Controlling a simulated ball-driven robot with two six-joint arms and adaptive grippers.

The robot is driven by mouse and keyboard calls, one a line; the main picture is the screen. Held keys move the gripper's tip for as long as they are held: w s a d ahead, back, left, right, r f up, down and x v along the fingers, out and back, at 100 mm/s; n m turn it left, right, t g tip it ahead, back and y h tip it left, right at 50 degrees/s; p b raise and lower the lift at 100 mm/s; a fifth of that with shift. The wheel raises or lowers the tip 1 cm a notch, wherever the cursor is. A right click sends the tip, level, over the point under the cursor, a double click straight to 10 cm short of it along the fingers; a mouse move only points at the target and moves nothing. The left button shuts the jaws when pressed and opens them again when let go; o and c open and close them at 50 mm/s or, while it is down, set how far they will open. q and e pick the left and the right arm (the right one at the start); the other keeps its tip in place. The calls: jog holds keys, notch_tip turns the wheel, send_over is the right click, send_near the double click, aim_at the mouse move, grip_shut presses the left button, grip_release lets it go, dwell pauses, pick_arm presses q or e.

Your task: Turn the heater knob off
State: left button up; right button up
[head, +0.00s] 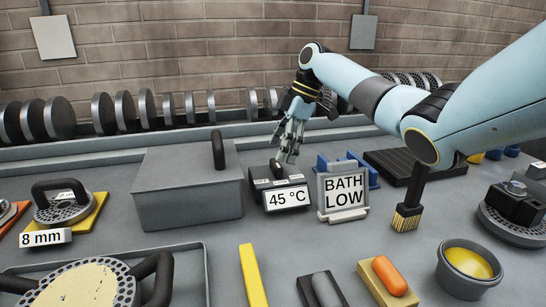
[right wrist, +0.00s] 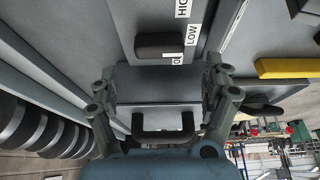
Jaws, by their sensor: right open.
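The heater (head: 262,172) is a small dark box with a "45 °C" plate (head: 288,198) in front. My right gripper (head: 288,150) is over it in the head view, fingers pointing down. In the right wrist view my right gripper (right wrist: 162,85) is open and empty, and the dark bar-shaped heater knob (right wrist: 158,45) lies just ahead of the fingertips, with no visible grip on it. Labels "HIGH" (right wrist: 183,8) and "LOW" (right wrist: 192,34) stand beside the knob; a third label (right wrist: 174,59) is partly hidden. The knob's end is near "LOW". My left gripper is not in view.
A "BATH LOW" sign (head: 345,192) stands right of the heater. A grey lidded box (head: 187,190) with a black handle stands close on the left. A brush (head: 407,215) and a blue stand (head: 365,170) are to the right. Round discs (head: 57,118) line the wall.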

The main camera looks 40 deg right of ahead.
aim_at(273, 163)
jog(key=x, duration=0.3)
jog(key=shift+w+a+f, duration=0.15)
jog(key=shift+f, duration=0.2)
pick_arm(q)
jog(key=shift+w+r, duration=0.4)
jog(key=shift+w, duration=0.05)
pick_arm(e)
jog(key=shift+a+f, duration=0.1)
jog(key=shift+f, duration=0.2)
